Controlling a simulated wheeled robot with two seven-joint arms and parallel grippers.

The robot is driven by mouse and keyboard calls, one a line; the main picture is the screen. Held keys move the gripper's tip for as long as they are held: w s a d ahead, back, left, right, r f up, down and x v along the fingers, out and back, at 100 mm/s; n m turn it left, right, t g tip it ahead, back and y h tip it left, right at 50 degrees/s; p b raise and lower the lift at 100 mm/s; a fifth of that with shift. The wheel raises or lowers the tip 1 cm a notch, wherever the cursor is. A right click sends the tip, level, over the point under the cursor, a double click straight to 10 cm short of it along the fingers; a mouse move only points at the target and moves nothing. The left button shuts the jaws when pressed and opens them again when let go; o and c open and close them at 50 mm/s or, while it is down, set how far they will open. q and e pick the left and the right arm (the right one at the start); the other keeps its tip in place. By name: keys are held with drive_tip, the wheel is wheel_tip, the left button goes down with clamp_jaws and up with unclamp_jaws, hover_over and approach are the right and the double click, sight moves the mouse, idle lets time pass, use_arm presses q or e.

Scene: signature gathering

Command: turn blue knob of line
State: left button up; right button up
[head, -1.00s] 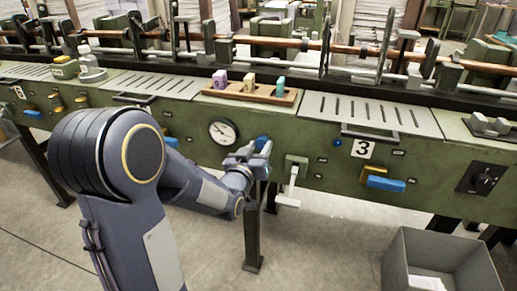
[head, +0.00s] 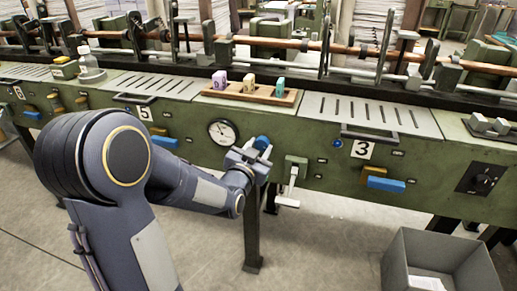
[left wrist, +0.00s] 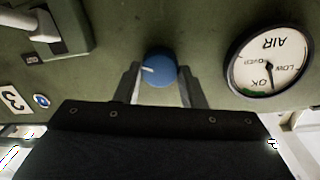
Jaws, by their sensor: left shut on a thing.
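The blue knob (head: 262,143) is on the green front panel of the line, just right of the round dial. In the left wrist view the knob (left wrist: 158,69) is a blue disc with a white mark pointing left. My left gripper (head: 256,154) is at the panel, its two fingers on either side of the knob. The left wrist view shows the gripper (left wrist: 160,84) shut on the knob, and the fingers partly cover its sides. My right gripper is not in view.
The air gauge (head: 222,132) is left of the knob. A white lever (head: 291,180) sticks out to the right. A wooden rack (head: 250,93) with coloured blocks lies on the line's top. A grey bin (head: 440,262) stands on the floor at the lower right.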

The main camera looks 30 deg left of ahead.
use_arm(q)
drive_tip(key=shift+f, duration=0.1)
drive_tip(key=o, duration=1)
drive_tip(key=s+d, duration=0.1)
drive_tip(key=s, duration=0.6)
drive_tip(key=shift+s+d+r+p, duration=0.15)
drive_tip(key=shift+s+r+p, duration=0.05)
drive_tip(key=shift+s+p, duration=0.2)
idle(1.0)
